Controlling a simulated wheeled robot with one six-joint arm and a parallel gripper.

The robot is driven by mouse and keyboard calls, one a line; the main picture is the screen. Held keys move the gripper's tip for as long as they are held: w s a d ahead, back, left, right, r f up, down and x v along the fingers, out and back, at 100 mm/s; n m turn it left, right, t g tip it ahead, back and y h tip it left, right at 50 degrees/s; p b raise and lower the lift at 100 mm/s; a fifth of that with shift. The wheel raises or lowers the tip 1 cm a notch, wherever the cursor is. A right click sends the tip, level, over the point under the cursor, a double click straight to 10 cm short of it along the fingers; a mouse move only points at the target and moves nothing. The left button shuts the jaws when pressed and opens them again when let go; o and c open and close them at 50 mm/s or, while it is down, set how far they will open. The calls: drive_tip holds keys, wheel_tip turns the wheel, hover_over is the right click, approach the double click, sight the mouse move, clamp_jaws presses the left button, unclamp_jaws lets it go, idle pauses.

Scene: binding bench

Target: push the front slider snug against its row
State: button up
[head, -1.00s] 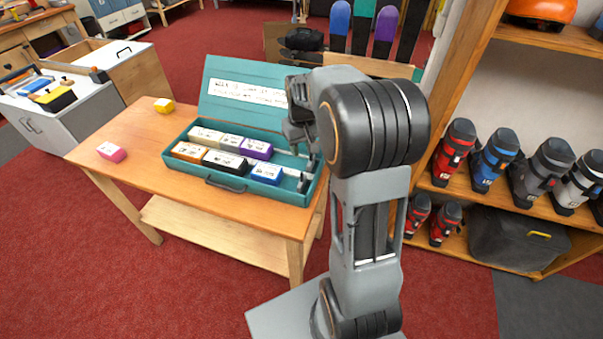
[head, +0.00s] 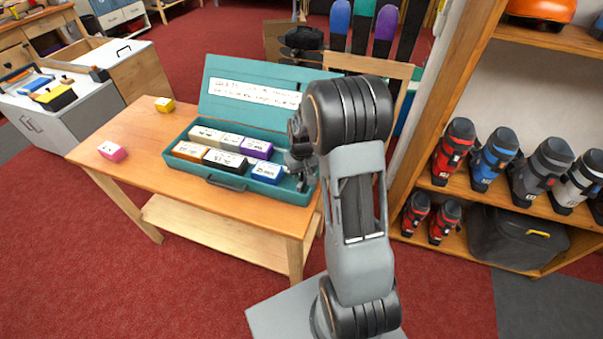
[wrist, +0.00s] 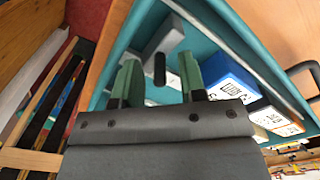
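The teal box (head: 232,191) lies open on the wooden table. Its front row has an orange block (head: 190,150), a black block (head: 225,161) and a blue block (head: 267,172). My gripper (head: 300,175) is low over the box's right end and hides most of the front slider in the head view. In the wrist view, my gripper's green fingers (wrist: 158,80) are apart, one on each side of the black knob (wrist: 159,68), with gaps showing. A grey block (wrist: 165,33), seemingly the slider's body, is just beyond. The blue block (wrist: 228,75) is right of the fingers.
The back row holds a cream block (head: 206,135), a grey block (head: 231,141) and a purple block (head: 257,148). The raised lid (head: 250,92) stands behind. A yellow block (head: 165,104) and a pink block (head: 112,151) lie on the table's left. A boot shelf (head: 480,200) stands at right.

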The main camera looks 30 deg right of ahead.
sight(271, 171)
drive_tip(key=shift+c, duration=0.2)
clamp_jaws()
idle(0.3)
drive_tip(key=w+a+b, duration=0.1)
drive_tip(key=w+a, duration=0.7)
drive_tip(key=shift+o, duration=0.2)
unclamp_jaws()
drive_tip(key=shift+d, duration=0.15)
